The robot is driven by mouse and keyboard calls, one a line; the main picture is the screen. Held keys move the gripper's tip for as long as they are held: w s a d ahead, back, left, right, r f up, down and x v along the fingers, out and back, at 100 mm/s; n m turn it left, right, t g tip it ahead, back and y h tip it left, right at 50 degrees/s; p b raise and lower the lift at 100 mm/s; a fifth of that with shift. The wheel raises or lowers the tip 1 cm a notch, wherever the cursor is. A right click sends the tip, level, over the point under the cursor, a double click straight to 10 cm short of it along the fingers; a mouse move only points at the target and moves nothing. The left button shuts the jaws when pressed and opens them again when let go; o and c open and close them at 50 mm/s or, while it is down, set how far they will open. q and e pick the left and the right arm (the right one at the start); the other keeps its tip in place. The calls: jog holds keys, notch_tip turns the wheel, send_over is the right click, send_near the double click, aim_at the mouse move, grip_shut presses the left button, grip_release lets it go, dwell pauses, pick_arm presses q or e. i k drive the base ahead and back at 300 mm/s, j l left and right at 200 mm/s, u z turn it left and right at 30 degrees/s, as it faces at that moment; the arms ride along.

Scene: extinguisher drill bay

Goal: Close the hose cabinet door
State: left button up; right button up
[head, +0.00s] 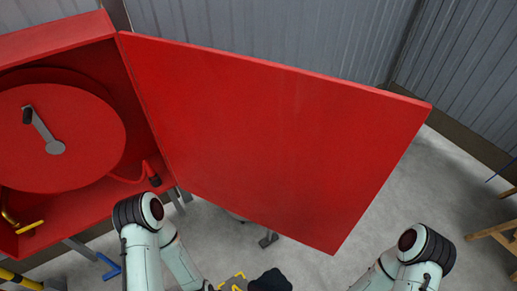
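The red hose cabinet (60,43) fills the left of the head view. Its front is uncovered and a round red reel (85,125) shows inside. The flat red door (275,135) stands wide open, joined to the cabinet along its left edge and reaching far to the right. No handle shows on the face I see. Links of my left arm (142,245) rise just below the door's lower left corner. Links of my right arm (415,262) are to the right of its lower right corner. Neither gripper can be made out.
A grey crank with a dark knob (28,116) sits on the reel. A hose end with a dark tip (152,174) lies at the cabinet's right side. Grey corrugated walls (270,30) stand behind. Wooden legs (493,230) are at the far right. Bare grey floor (425,180) lies right of the door.

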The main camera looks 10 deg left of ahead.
aim_at(302, 155)
jog(key=k+l+u, duration=0.1)
jog(key=l+u, duration=0.4)
jog(key=l, duration=0.55)
jog(key=l+u, duration=2.2)
jog(key=l, duration=0.45)
jog(key=l+u, duration=0.2)
jog(key=l, duration=0.5)
jog(key=k+l+u, duration=0.1)
jog(key=l+u, duration=0.15)
jog(key=l, duration=0.4)
